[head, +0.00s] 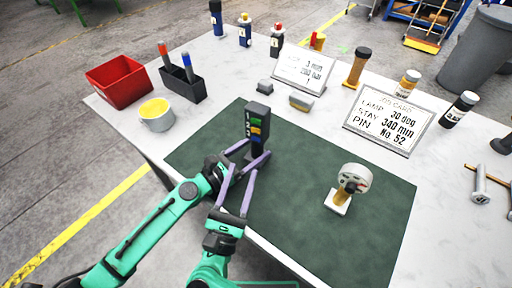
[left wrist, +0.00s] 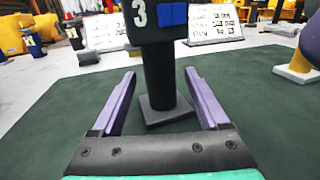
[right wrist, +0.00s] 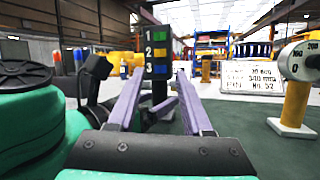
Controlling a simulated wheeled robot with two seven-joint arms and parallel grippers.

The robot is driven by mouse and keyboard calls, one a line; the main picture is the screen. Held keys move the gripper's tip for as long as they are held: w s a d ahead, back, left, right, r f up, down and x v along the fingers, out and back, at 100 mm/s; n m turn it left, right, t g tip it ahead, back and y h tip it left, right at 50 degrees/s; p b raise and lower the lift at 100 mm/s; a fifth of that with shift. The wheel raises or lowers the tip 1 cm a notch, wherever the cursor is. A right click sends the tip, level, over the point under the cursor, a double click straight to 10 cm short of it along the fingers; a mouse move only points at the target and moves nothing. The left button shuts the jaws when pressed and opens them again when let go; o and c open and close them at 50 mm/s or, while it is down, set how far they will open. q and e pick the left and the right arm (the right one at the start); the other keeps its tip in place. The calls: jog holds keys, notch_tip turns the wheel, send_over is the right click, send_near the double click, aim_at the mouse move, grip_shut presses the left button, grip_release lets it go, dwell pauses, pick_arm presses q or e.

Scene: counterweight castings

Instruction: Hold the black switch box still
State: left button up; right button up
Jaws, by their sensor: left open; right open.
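The black switch box (head: 257,113) stands upright on the green mat, with green, yellow and blue switches numbered 1 to 3. Its lower post (left wrist: 163,75) and square foot (left wrist: 168,112) show in the left wrist view. My left gripper (head: 257,149) is open low at the box, its fingers either side of the post in the left wrist view; no contact is clear. My right gripper (head: 242,169) is open and empty, nearer the mat's front edge. In the right wrist view the box (right wrist: 158,58) appears beyond and between its fingertips (right wrist: 159,76).
A round dial on a yellow post (head: 352,185) stands on the mat (head: 300,240) to the right. A job card (head: 388,122), second card (head: 303,70), grey cup (head: 157,118), red bin (head: 119,82) and black holder (head: 183,84) surround the mat. The mat's front middle is free.

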pick_arm(q)
jog(key=shift+w+d, duration=0.3)
jog(key=shift+d, duration=0.1)
